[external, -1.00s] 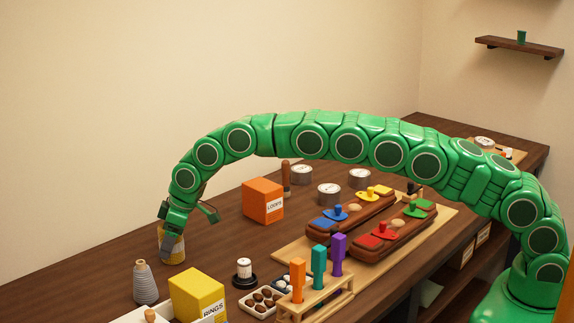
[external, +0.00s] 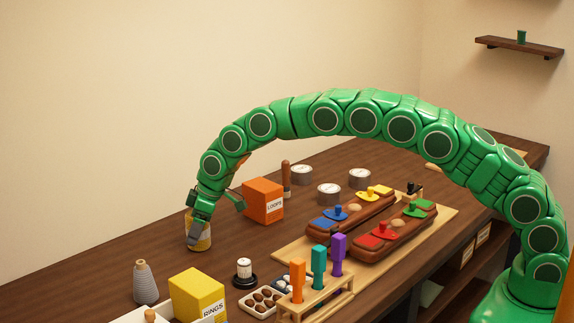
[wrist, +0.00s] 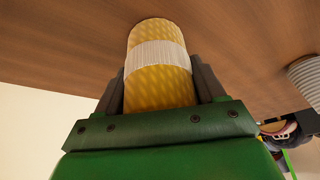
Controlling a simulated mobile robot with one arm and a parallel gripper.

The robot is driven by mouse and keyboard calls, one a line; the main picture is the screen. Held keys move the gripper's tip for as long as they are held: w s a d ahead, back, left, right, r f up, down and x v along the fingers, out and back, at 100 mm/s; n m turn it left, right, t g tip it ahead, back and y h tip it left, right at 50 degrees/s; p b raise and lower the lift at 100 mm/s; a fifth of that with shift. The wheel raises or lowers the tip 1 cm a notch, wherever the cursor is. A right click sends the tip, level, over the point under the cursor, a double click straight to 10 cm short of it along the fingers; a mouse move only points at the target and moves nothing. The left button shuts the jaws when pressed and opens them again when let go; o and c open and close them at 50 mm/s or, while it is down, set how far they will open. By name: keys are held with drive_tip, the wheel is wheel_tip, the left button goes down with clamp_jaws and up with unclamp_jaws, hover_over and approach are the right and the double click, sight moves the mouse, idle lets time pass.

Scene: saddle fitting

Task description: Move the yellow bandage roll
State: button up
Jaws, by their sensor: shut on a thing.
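The yellow bandage roll (wrist: 160,85) has a white band around its middle and sits between the two dark fingers of my gripper (wrist: 160,92) in the wrist view. In the external view my gripper (external: 199,231) points down at the left part of the table, shut on the roll (external: 206,239). The roll is upright there and partly hidden by a finger. I cannot tell whether its bottom touches the table.
An orange LOOPS box (external: 263,203) stands to the right of my gripper. Bare tabletop (external: 100,270) lies to the left.

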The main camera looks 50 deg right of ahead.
drive_tip(key=shift+s+d+f, duration=0.1)
drive_tip(key=shift+d, duration=5.25)
drive_tip(key=o, duration=1.2)
drive_tip(key=shift+c, duration=0.2)
drive_tip(key=v, duration=0.7)
drive_tip(key=shift+r, duration=0.45)
